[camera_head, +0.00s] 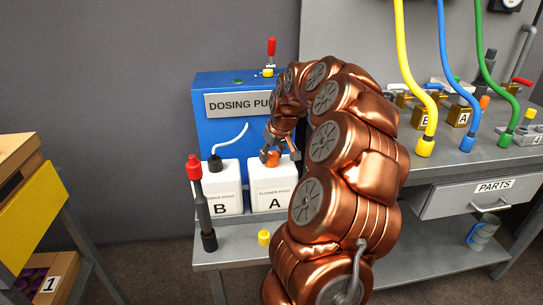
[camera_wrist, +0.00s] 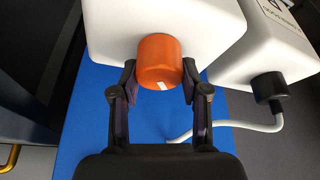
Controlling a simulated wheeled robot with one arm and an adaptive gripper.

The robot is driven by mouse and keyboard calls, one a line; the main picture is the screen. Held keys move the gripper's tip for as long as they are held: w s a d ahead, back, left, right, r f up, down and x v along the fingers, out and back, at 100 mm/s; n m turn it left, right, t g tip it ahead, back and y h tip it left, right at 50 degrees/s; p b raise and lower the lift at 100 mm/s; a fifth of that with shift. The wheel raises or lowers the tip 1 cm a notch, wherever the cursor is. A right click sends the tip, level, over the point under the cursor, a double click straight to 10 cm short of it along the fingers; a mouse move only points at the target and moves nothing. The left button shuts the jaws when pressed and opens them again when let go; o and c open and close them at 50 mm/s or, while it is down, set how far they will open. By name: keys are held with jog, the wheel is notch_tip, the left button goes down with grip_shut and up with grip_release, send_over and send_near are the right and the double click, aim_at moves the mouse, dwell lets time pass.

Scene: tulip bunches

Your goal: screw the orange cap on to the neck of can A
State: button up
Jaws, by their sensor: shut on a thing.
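Can A (camera_head: 272,196) is a white can labelled "A" on the low grey shelf, in front of the blue dosing pump. The orange cap (camera_wrist: 158,61) is at the top of can A, which also shows in the wrist view (camera_wrist: 110,28). My gripper (camera_wrist: 158,76) is shut on the orange cap, one finger on each side. In the head view the cap (camera_head: 270,158) shows small beneath my gripper. The neck of can A is hidden by the cap, so I cannot tell whether the threads are engaged.
Can B (camera_head: 221,190), with a black cap and white hose, stands just left of can A. A red-and-black tool (camera_head: 199,200) stands left of it. A yellow cap (camera_head: 264,237) lies on the shelf in front. The blue dosing pump (camera_head: 215,84) stands behind the cans.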

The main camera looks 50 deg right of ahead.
aim_at(272, 154)
jog(key=shift+f+m+h+b, duration=0.2)
jog(key=shift+m+h+b, duration=0.4)
jog(key=shift+m+b, duration=0.9)
jog(key=shift+r+m+g, duration=0.15)
jog(key=shift+m+g, duration=0.15)
jog(key=shift+m, duration=0.1)
jog(key=shift+d, duration=0.1)
jog(key=shift+m+g+h+b, duration=0.3)
jog(key=shift+m+h+b, duration=0.2)
jog(key=shift+m+b, duration=0.55)
jog(key=o, duration=1.3)
jog(key=shift+r, duration=0.2)
jog(key=shift+r+p, duration=1.2)
jog(key=shift+r, duration=1.15)
